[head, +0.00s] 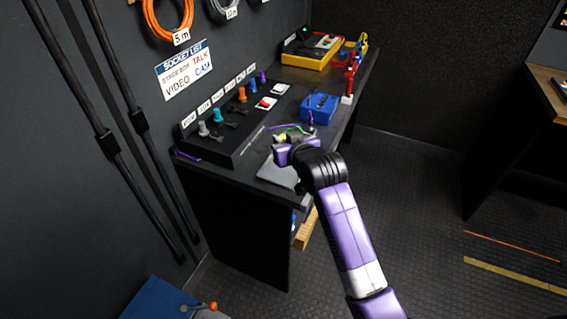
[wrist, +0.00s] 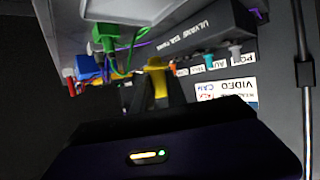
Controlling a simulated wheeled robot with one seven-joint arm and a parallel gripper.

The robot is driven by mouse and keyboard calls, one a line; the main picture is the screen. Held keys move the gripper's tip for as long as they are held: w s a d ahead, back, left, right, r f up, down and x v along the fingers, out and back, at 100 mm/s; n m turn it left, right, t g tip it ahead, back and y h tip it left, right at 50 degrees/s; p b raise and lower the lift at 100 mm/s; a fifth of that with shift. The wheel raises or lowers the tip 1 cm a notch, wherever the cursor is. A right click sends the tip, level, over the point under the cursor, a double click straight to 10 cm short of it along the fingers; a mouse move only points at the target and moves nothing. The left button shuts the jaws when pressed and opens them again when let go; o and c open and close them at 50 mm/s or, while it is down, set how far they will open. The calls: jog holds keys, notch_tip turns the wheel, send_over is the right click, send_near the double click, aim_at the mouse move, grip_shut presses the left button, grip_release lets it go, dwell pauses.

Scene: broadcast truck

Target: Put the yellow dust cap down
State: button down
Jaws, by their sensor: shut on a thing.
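The yellow dust cap (wrist: 156,64) is between the fingertips of my gripper (wrist: 157,84), which is shut on it in the wrist view. In the head view a small bit of yellow, the dust cap (head: 281,137), shows at the tip of my gripper (head: 283,146). My gripper is over the front part of the dark desk (head: 190,159), and the cap appears held above its top. Most of the cap is hidden by my fingers and wrist in the head view.
A black panel (head: 222,139) with several coloured connectors runs along the wall side. A blue box (head: 319,107) stands beyond my gripper. A green plug (wrist: 105,40) with a green cable is close by. A grey flat plate (head: 275,174) lies near the desk's front edge.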

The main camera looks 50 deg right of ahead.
aim_at(283, 171)
notch_tip(283, 171, down, 8)
jog(key=shift+f, duration=0.25)
jog(key=shift+f, duration=0.1)
jog(key=shift+f+b, duration=0.1)
jog(key=shift+b, duration=0.2)
jog(key=c, duration=1.3)
grip_release()
jog(key=shift+c, duration=0.2)
